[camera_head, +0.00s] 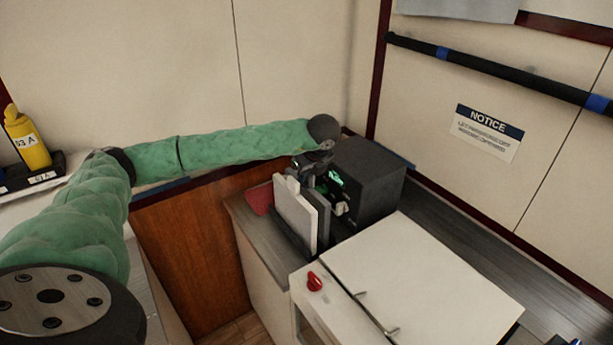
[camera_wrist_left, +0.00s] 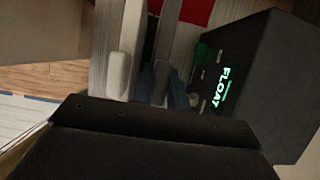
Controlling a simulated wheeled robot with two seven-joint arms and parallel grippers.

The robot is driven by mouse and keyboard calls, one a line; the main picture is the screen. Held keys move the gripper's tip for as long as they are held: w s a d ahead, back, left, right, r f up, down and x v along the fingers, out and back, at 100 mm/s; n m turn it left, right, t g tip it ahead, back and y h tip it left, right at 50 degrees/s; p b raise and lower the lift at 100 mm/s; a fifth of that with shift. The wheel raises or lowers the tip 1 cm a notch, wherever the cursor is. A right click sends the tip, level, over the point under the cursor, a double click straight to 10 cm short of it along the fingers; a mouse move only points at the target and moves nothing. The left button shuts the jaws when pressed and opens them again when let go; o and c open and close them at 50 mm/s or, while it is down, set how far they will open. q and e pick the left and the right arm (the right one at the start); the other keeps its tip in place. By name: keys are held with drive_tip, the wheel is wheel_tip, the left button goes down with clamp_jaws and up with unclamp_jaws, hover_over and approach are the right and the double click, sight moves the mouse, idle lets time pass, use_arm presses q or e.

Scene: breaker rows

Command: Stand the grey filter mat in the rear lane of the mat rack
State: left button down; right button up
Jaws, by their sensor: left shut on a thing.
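The grey filter mat (camera_head: 322,218) stands upright, partly hidden behind a paler, whitish panel (camera_head: 294,214). Both are in the dark mat rack (camera_head: 288,240) on the small counter, or just over it; I cannot tell whether the mat's lower edge touches the rack. My left gripper (camera_head: 308,181) reaches down over the top of the panels and is shut on the grey mat. The lanes are mostly hidden. My right gripper is not seen.
A black box (camera_head: 368,180) with a green lit display stands close right of the rack. A red patch (camera_head: 260,198) lies on the counter to the left. A white cabinet (camera_head: 415,275) with a red knob (camera_head: 314,281) is in front. A yellow bottle (camera_head: 27,140) stands far left.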

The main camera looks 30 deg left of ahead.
use_arm(q)
drive_tip(key=shift+f, duration=0.15)
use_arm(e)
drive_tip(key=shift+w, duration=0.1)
use_arm(q)
drive_tip(key=c, duration=1.4)
unclamp_jaws()
drive_tip(key=shift+o, duration=0.2)
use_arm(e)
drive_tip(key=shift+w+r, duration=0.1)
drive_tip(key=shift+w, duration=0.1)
